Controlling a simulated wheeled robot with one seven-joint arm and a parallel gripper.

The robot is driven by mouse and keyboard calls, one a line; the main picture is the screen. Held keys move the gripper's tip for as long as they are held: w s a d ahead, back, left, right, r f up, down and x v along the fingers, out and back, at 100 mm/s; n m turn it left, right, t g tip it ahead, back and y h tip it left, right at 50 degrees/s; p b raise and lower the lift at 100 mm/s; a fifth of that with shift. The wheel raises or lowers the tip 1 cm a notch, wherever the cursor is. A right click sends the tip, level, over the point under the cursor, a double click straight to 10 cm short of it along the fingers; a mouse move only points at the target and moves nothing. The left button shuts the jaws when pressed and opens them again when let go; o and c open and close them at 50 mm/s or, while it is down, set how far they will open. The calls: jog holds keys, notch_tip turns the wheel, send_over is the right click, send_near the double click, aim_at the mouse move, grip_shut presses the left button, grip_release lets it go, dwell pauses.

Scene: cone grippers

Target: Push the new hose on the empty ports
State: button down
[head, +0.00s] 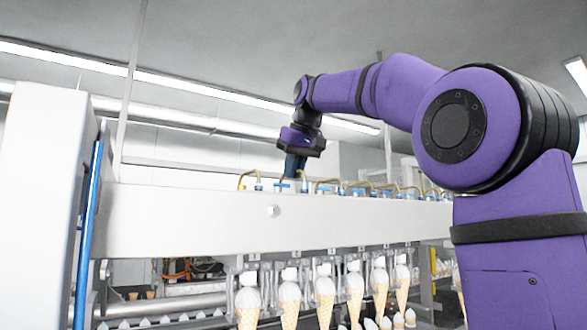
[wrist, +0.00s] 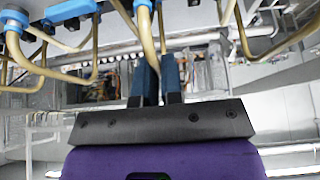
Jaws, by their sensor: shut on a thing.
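My gripper (head: 293,165) points down at the top of the long white beam, among the hoses. In the wrist view its two dark blue fingers (wrist: 158,78) are close together and shut on a tan hose (wrist: 148,42). A blue fitting (wrist: 142,3) shows at the hose's upper end at the picture's top edge; whether the hose is seated on it I cannot tell. In the head view, blue ports (head: 258,186) stand in a row along the beam, several with tan hoses looped between them. The port beside my gripper is partly hidden by it.
The white beam (head: 180,222) runs across the head view. Several ice cream cones (head: 290,293) hang below it. Other tan hoses (wrist: 50,72) and a blue fitting (wrist: 70,11) lie left of my fingers in the wrist view. A hose (wrist: 250,48) curves close on the right.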

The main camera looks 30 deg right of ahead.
jog(key=shift+f, duration=0.55)
dwell(0.7)
jog(key=c, duration=0.9)
grip_release()
jog(key=shift+o, duration=0.2)
jog(key=shift+r, duration=0.1)
jog(key=shift+r, duration=2.4)
